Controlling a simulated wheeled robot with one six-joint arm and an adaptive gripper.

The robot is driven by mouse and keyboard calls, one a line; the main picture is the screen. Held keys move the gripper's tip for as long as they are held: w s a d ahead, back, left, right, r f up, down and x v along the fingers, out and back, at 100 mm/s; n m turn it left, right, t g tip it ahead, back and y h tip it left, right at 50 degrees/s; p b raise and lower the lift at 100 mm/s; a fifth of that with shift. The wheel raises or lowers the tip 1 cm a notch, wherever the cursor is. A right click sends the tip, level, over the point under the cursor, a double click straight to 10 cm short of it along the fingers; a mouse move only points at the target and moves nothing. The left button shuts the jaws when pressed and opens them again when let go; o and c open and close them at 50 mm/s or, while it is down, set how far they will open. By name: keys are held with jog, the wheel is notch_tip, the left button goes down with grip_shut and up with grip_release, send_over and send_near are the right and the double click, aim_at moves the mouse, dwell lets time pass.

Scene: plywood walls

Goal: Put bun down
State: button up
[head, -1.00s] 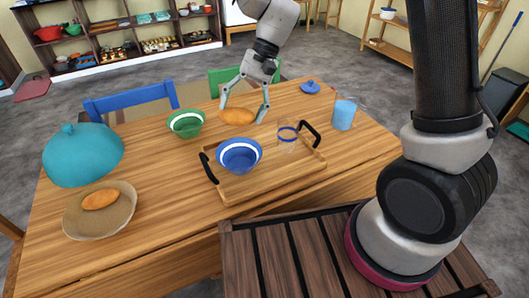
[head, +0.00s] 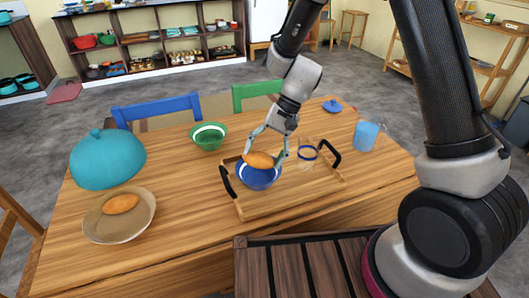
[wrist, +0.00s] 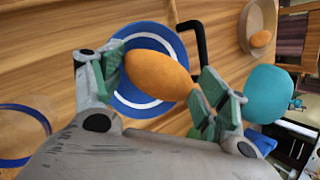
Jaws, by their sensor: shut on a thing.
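An orange-brown bun (head: 258,160) is held between the fingers of my gripper (head: 267,156), over the blue bowl (head: 258,179) on the wooden tray (head: 290,203). In the wrist view the bun (wrist: 157,68) lies between the green finger pads, and the blue bowl (wrist: 134,105) with its white ring is behind it. I cannot tell whether the bun touches the bowl. A second bun (head: 121,204) lies on a beige plate (head: 140,228) at the left of the table.
A glass (head: 307,158) stands on the tray beside the bowl. A green bowl (head: 208,140), a teal lidded dome (head: 108,163), a blue cup (head: 366,135) and a blue lid (head: 333,106) stand on the table. Bare tabletop lies between plate and tray.

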jog(key=shift+f, duration=0.5)
jog(key=o, duration=1.3)
jog(key=shift+r, duration=0.4)
jog(key=v, duration=1.3)
jog(key=s+d+r+n+t+h, duration=0.1)
jog(key=s+d+r+t, duration=0.1)
jog(key=s+d+r, duration=0.4)
jog(key=s+d+r+n+t+h, duration=0.1)
jog(key=s+d+r+t, duration=0.15)
jog(key=d+r, duration=0.4)
jog(key=s+d+r+t+h, duration=0.1)
jog(key=s+d+t+h, duration=0.2)
jog(key=s+d, duration=0.9)
jog(key=shift+d+r+n+h, duration=0.3)
